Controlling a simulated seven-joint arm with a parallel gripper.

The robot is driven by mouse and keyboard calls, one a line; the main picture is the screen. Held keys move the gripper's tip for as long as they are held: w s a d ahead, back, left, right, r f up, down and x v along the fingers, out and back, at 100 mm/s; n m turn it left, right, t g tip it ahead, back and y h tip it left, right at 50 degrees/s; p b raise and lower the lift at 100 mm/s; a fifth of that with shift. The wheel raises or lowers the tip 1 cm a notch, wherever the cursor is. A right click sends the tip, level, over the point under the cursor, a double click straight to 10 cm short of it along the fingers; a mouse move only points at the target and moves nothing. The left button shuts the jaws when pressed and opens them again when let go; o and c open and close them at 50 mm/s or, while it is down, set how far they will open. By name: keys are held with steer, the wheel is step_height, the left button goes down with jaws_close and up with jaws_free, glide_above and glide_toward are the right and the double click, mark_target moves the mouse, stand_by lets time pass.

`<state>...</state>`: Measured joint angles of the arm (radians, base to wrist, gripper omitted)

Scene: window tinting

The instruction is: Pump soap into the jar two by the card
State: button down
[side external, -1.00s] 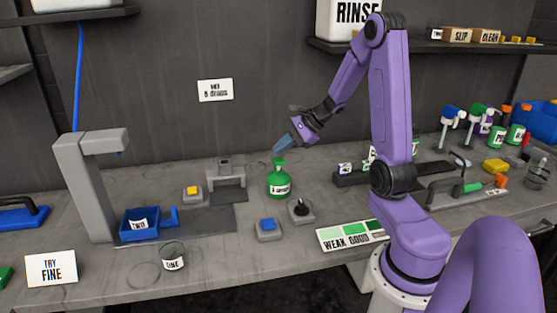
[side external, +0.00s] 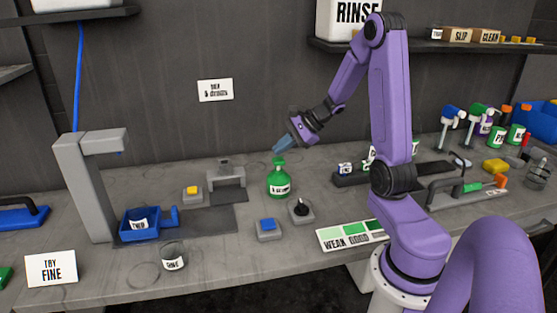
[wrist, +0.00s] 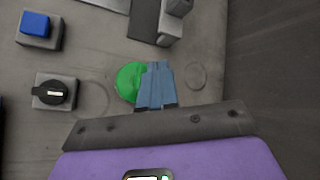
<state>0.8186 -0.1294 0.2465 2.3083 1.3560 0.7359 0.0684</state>
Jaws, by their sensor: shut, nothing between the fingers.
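The green soap bottle (side external: 279,180) with a pump top stands upright on the bench in the side view. My gripper (side external: 278,148) is shut and empty just above the pump top; I cannot tell if it touches. In the wrist view my shut blue fingers (wrist: 157,85) cover part of the green bottle (wrist: 129,80). The jar labelled two (side external: 140,225) sits in a blue tray (side external: 155,234) under the grey tap-like stand. A clear jar labelled one (side external: 173,256) stands in front of it on the bench. The white wall card (side external: 215,90) has small text that I cannot read surely.
A blue button box (side external: 268,229), a black knob box (side external: 301,210) and a yellow button box (side external: 192,193) stand around the bottle. A grey bracket (side external: 226,172) is behind left. A WEAK GOOD colour card (side external: 350,236) lies at the front edge. Spray bottles stand at right.

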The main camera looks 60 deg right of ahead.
mark_target(282, 160)
steer(key=shift+f, duration=0.15)
steer(key=shift+f, duration=0.25)
steer(key=shift+f, duration=0.9)
stand_by(1.2)
steer(key=shift+r, duration=1.35)
steer(key=shift+r, duration=2.5)
